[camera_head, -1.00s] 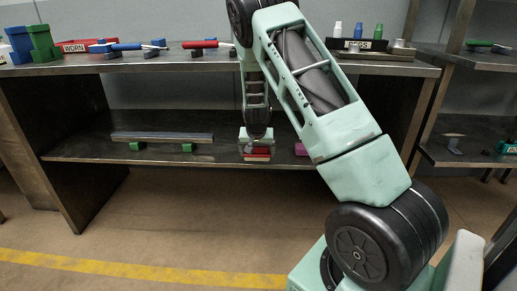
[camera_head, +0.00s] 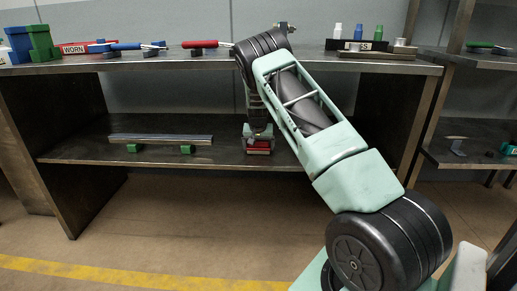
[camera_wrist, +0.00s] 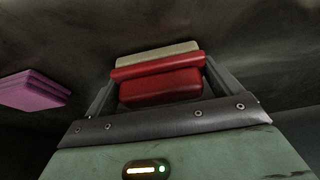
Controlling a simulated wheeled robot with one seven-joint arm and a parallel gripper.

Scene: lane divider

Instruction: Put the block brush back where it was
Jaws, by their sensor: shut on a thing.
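The block brush (camera_head: 258,151) is a red block with a pale bristle side. My gripper (camera_head: 258,142) is shut on it, at the lower shelf (camera_head: 80,150) of the bench. In the wrist view the red body of the brush (camera_wrist: 160,86) sits between the two fingers of my gripper (camera_wrist: 158,78), with the beige bristle strip beyond it. Whether the brush touches the shelf I cannot tell.
A grey metal bar (camera_head: 160,138) on green feet lies on the lower shelf to the left. A purple block (camera_wrist: 33,90) shows left of my gripper in the wrist view. Several tools, including a red-handled one (camera_head: 200,44), lie on the bench top above.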

